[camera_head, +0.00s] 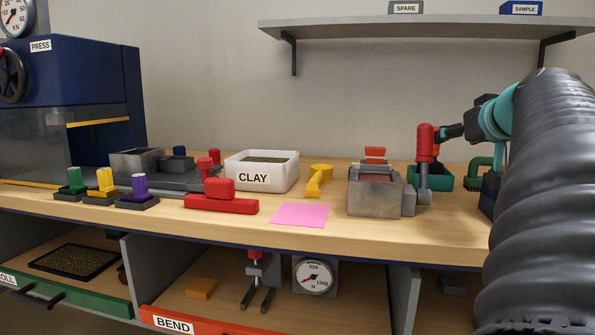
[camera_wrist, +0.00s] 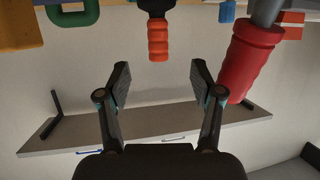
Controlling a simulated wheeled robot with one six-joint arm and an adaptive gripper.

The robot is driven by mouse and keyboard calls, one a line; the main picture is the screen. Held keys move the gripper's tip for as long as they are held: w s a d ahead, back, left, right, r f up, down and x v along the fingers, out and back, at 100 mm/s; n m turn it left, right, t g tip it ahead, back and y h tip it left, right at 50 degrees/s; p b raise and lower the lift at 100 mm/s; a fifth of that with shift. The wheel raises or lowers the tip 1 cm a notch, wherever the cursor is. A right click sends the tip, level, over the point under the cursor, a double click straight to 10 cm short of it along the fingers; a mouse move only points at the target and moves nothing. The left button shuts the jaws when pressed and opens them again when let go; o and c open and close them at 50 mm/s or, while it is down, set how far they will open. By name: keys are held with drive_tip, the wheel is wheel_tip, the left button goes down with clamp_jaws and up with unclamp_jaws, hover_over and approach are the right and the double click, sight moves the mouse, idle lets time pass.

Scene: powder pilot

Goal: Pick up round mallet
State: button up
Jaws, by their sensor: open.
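My gripper (camera_wrist: 159,80) is open and empty in the wrist view, which is upside down. An orange ribbed handle (camera_wrist: 158,40) with a dark collar stands ahead of it, lined up between the fingers and apart from them. Its far end is cut off, so I cannot tell for certain that it is the round mallet. In the head view the dark gripper (camera_head: 456,132) is partly hidden behind a red lever grip, above the teal tray (camera_head: 443,182). No mallet shows clearly there.
The red lever grip (camera_wrist: 250,60) is close beside one finger; its grey machine (camera_head: 374,196) stands left of my gripper. A green handle (camera_wrist: 70,14) and yellow block (camera_wrist: 20,25) are on the other side. The wall shelf (camera_head: 420,27) is above. A white CLAY tub (camera_head: 284,177) stands farther left.

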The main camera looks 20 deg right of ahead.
sight(436, 148)
drive_tip(key=x, duration=1.4)
drive_tip(key=shift+s+d+f+p, duration=0.15)
drive_tip(key=shift+d+f+p, duration=0.05)
drive_tip(key=shift+p, duration=0.1)
clamp_jaws()
